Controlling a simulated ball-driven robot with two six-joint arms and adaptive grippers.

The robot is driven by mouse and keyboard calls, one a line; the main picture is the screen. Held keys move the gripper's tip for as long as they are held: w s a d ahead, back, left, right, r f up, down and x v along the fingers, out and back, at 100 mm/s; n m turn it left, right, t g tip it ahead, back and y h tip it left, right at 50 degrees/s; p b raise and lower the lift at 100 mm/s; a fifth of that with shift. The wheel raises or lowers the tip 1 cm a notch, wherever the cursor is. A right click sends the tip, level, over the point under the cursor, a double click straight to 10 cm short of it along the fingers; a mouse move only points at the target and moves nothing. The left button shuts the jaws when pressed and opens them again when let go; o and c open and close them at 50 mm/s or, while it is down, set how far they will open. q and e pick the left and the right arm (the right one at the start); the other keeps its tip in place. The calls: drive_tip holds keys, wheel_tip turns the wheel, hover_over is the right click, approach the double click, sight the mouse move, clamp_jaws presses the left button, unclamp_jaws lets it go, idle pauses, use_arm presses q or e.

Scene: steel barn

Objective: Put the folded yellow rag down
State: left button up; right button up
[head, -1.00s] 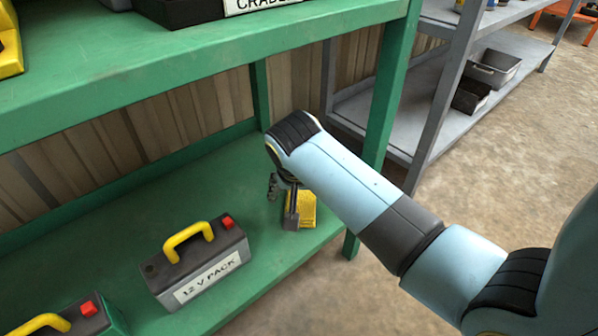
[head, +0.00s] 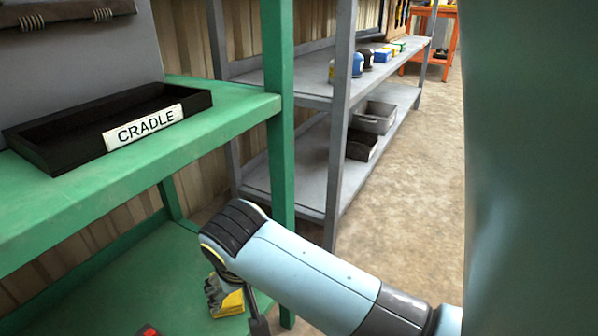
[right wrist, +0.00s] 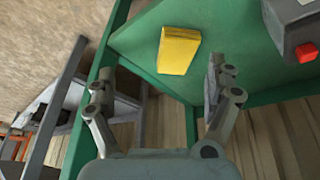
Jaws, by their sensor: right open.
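The folded yellow rag (right wrist: 179,51) lies flat on the green lower shelf (right wrist: 140,40) in the right wrist view, beyond the fingertips. It also shows in the head view (head: 231,304) at the bottom, partly hidden by my right gripper. My right gripper (right wrist: 160,80) is open and empty, its two grey fingers spread wide. The rag is in line with the gap between them and appears clear of both. In the head view the gripper is mostly hidden behind my blue wrist link. My left gripper is not in view.
A dark tray marked CRADLE (head: 110,125) stands on the green upper shelf (head: 215,125). A green post (head: 280,150) rises close to my right wrist. A dark battery pack (right wrist: 288,22) with a red cap sits near the rag. Grey shelving (head: 305,150) stands beyond; the floor at right is open.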

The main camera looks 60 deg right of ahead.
drive_tip(key=s+a+r+n+y, duration=0.1)
drive_tip(key=s+r+n, duration=0.2)
drive_tip(key=s, duration=0.5)
drive_tip(key=s+a+r+n+y, duration=0.1)
drive_tip(key=s+r+n, duration=0.2)
drive_tip(key=s, duration=0.5)
drive_tip(key=shift+s+a+r+n, duration=0.15)
drive_tip(key=shift+s+r+n, duration=0.15)
drive_tip(key=shift+s+n, duration=0.15)
